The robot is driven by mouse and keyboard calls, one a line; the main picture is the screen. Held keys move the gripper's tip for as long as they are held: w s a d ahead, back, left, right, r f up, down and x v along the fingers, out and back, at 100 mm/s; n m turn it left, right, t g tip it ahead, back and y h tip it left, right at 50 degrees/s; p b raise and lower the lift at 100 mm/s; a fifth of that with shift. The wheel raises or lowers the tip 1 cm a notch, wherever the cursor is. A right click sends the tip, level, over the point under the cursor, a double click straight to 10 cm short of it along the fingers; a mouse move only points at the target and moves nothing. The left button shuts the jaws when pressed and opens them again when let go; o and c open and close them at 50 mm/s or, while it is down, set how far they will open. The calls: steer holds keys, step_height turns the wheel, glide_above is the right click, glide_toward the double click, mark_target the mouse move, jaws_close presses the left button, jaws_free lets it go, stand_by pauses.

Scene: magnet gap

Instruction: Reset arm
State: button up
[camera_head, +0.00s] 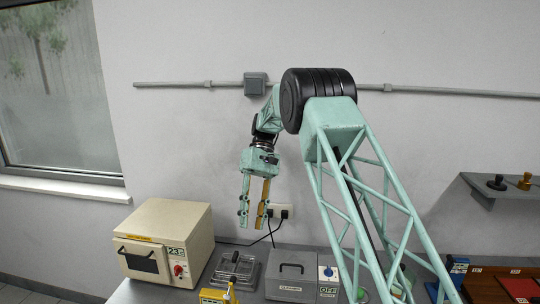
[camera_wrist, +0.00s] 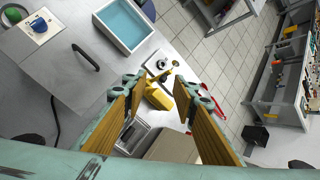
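My gripper (camera_head: 254,213) hangs pointing down in front of the wall, above the bench, on my raised green lattice arm. Its two fingers are apart with nothing between them in the head view. In the wrist view the open gripper (camera_wrist: 172,90) shows its wooden-faced fingers spread wide. A yellow device (camera_wrist: 158,95) shows beyond the gap, well below the fingertips and not touched.
A cream oven-like box (camera_head: 165,243) stands at the left of the bench. A grey lidded box (camera_head: 291,274) and a metal tray (camera_head: 236,268) stand below my gripper. A wall shelf (camera_head: 500,190) holds two small knobbed pieces. The air around my gripper is clear.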

steer(key=s+d+r+m+t+b, duration=0.2)
steer(key=s+d+r+t+b, duration=0.1)
steer(key=s+d+r, duration=0.7)
steer(key=s+d+r+m+t+b, duration=0.1)
steer(key=s+d+r+t+b, duration=0.15)
steer(key=s+d+r, duration=0.7)
steer(key=s+d+f+m+t+b, duration=0.1)
steer(key=s+d+f+b, duration=0.1)
steer(key=s, duration=0.9)
steer(key=s+d+f+m+t+h+b, duration=0.1)
steer(key=s+f, duration=0.4)
steer(key=s, duration=0.5)
steer(key=s+d+f+m+t+b, duration=0.1)
steer(key=s+d+f+t+b, duration=0.1)
steer(key=s, duration=0.9)
step_height(320, 180, down, 2)
steer(key=shift+s+d+f+t+b, duration=0.1)
steer(key=shift+s+d+t+b, duration=0.25)
steer(key=shift+d+t, duration=0.65)
